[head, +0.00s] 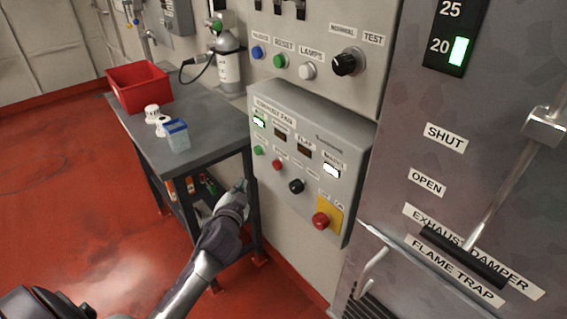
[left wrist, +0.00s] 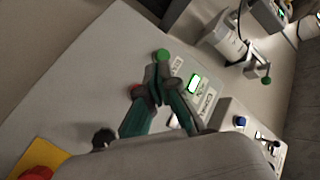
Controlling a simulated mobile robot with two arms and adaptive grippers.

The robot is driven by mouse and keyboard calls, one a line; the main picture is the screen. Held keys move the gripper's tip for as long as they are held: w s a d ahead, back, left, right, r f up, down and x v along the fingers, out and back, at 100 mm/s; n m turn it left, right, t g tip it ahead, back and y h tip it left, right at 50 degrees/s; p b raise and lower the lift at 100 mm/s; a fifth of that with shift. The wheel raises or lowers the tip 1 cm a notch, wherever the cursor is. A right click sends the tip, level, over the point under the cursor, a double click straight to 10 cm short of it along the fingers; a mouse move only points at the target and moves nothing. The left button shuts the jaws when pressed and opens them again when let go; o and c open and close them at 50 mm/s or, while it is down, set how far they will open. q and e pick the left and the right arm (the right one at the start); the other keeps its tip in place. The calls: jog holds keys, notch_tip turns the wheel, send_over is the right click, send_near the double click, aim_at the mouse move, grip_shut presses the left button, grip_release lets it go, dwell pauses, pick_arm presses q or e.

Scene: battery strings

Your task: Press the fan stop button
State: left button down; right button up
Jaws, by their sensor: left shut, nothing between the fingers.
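The exhaust fan box (head: 335,143) is a grey panel on the wall. On it are a small green button (head: 258,150), a small red button (head: 277,164), a black knob (head: 296,186) and a red mushroom button (head: 320,220) on a yellow plate. My left gripper (head: 241,186) is shut and empty, just left of and below the small buttons. In the left wrist view its fingertips (left wrist: 160,74) overlap the panel face just below the green button (left wrist: 162,55). The red button (left wrist: 135,88) is partly hidden by a finger. Contact cannot be told.
A grey table (head: 200,120) stands left of the panel with a red bin (head: 138,86) and a blue-white box (head: 175,134). An upper panel (head: 320,50) has more buttons. A metal cabinet (head: 480,150) with handles stands at right. Open red floor lies at left.

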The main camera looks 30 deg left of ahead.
aim_at(278, 165)
pick_arm(q)
jog(key=w+d+b, duration=0.2)
jog(key=w+d, duration=0.1)
jog(key=w, duration=0.5)
pick_arm(e)
jog(key=shift+s+a+f, duration=0.1)
jog(key=shift+s+f, duration=0.05)
jog(key=shift+f, duration=0.5)
jog(key=shift+s+a+f, duration=0.1)
jog(key=shift+s+f, duration=0.05)
jog(key=shift+f, duration=0.45)
pick_arm(q)
jog(key=shift+d, duration=0.1)
pick_arm(e)
jog(key=shift+d, duration=0.1)
dwell(0.4)
pick_arm(q)
jog(key=shift+w+d+b, duration=0.15)
jog(key=shift+w+b, duration=0.15)
jog(key=shift+w, duration=0.05)
pick_arm(e)
jog(key=shift+a, duration=0.2)
